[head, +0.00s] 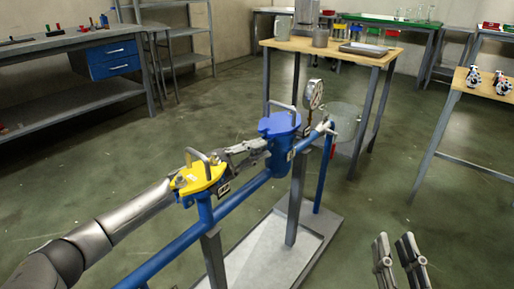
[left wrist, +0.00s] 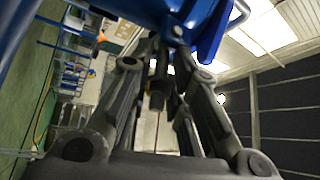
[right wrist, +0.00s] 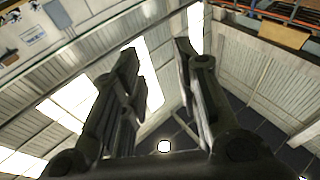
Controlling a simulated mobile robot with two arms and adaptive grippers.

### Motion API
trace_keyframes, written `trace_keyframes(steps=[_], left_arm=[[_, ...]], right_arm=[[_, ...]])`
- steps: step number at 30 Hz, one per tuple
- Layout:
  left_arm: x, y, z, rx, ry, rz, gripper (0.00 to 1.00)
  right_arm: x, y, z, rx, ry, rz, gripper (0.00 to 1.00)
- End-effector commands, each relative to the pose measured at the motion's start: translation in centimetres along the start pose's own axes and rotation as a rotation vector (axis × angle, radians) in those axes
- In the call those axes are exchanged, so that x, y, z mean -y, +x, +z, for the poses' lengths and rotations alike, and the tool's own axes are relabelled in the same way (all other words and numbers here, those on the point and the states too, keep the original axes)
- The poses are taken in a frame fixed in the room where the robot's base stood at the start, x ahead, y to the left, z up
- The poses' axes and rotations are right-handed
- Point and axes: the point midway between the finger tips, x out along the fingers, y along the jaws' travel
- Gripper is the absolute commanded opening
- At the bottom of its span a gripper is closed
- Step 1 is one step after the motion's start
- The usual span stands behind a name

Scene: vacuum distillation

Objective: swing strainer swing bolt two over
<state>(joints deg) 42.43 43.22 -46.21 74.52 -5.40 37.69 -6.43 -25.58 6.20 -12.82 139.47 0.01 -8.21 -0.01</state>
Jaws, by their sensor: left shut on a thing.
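The strainer stands in a blue pipe run. One blue pot has a blue lid (head: 278,124) with a bar handle; a nearer one has a yellow lid (head: 203,177) with a grey handle. My left gripper (head: 258,147) reaches past the yellow lid to the near side of the blue-lidded pot. In the left wrist view its fingers close in under blue metal (left wrist: 207,30), around a small dark bolt-like part (left wrist: 157,88), likely a swing bolt. The fingertips partly hide this part. My right gripper (head: 399,250) is open and empty at the lower right, away from the strainer.
A pressure gauge (head: 313,94) and a grey bucket-like vessel (head: 345,120) stand beyond the blue lid. The pipe stands on a pale skid base (head: 262,257). A wooden table (head: 325,47) with metal vessels is behind.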

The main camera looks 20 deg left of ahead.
Motion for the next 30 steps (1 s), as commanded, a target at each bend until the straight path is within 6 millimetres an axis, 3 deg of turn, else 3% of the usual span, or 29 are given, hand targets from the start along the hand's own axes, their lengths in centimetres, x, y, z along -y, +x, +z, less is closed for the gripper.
trace_keyframes(steps=[14, 30], left_arm=[[0.4, 0.1, -0.1, 0.017, -0.023, 0.035, 0.0], [0.8, 0.3, -0.2, 0.039, -0.051, 0.08, 0.0]], right_arm=[[-1.1, -2.4, 7.1, 0.423, -0.009, 0.024, 0.3], [-2.2, -9.2, 13.1, 0.902, -0.009, 0.055, 0.3]])
